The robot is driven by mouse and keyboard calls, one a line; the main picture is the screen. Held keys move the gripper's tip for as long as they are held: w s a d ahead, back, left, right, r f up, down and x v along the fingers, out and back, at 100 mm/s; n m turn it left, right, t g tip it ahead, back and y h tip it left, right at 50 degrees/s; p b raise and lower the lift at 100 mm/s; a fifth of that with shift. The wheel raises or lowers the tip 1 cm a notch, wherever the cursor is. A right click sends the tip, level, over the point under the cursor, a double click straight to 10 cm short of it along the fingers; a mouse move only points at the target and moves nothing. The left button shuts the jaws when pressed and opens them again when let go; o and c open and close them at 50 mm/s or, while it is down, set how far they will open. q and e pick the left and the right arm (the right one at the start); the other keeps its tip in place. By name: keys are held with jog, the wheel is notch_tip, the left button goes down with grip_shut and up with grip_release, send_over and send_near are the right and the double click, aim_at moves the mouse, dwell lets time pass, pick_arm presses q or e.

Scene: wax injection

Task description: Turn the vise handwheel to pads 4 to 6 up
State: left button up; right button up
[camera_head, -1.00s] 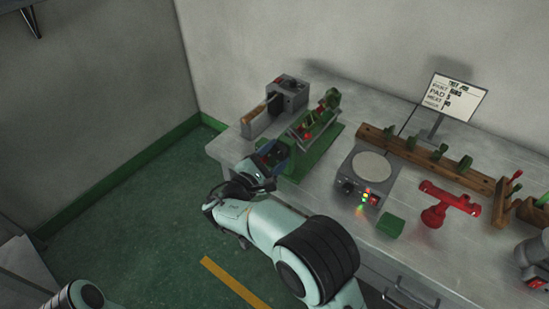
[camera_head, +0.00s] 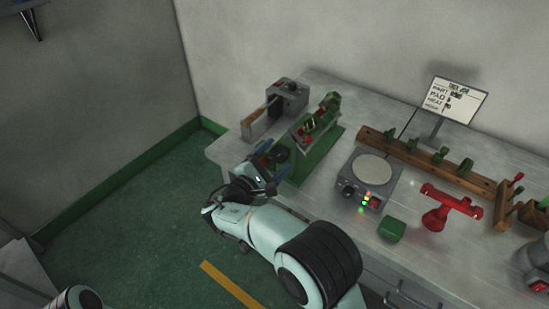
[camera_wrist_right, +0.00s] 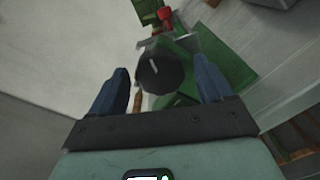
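The vise (camera_head: 318,122) has a grey body with green and red parts and stands on a green base plate on the bench. Its dark round handwheel (camera_head: 281,154) faces the bench's front left edge. In the right wrist view the handwheel (camera_wrist_right: 160,70) bears a pale mark, tilted slightly from upright. My right gripper (camera_head: 267,171) is open in front of the handwheel. Its blue fingers (camera_wrist_right: 161,72) stand apart on either side, with gaps visible. The pad numbers are too small to read. My left gripper is out of view.
A hot plate (camera_head: 371,169) with lit lamps, a green block (camera_head: 391,229) and a red stand (camera_head: 437,217) are to the right. A wooden rack (camera_head: 464,176) and a sign (camera_head: 456,100) stand farther back. Floor at left is clear.

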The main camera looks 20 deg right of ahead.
jog(key=v, duration=1.3)
jog(key=shift+s+a, duration=0.15)
